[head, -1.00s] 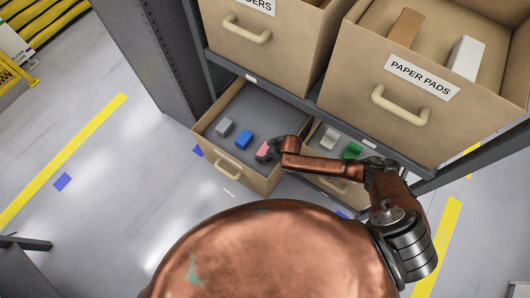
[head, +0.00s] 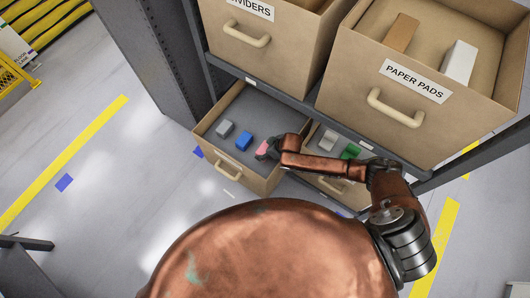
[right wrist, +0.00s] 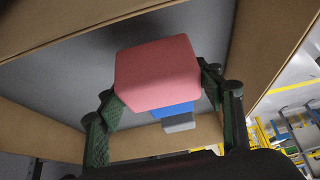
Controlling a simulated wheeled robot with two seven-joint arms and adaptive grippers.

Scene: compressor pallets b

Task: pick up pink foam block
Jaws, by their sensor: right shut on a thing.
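The pink foam block (head: 262,147) is at the right side of the open lower left drawer (head: 239,176) in the head view. My right gripper (head: 266,151) reaches into that drawer and is shut on the block. In the right wrist view the pink block (right wrist: 157,74) fills the space between the two green-padded fingers (right wrist: 158,112). Part of the block is hidden by the gripper in the head view. I cannot tell whether it is clear of the drawer floor. My left gripper is not in view.
A blue block (head: 244,141) and a grey block (head: 225,128) lie in the same drawer. The neighbouring drawer (head: 341,190) holds a light block (head: 328,140) and a green block (head: 350,151). Larger open drawers, one labelled PAPER PADS (head: 414,82), jut out above.

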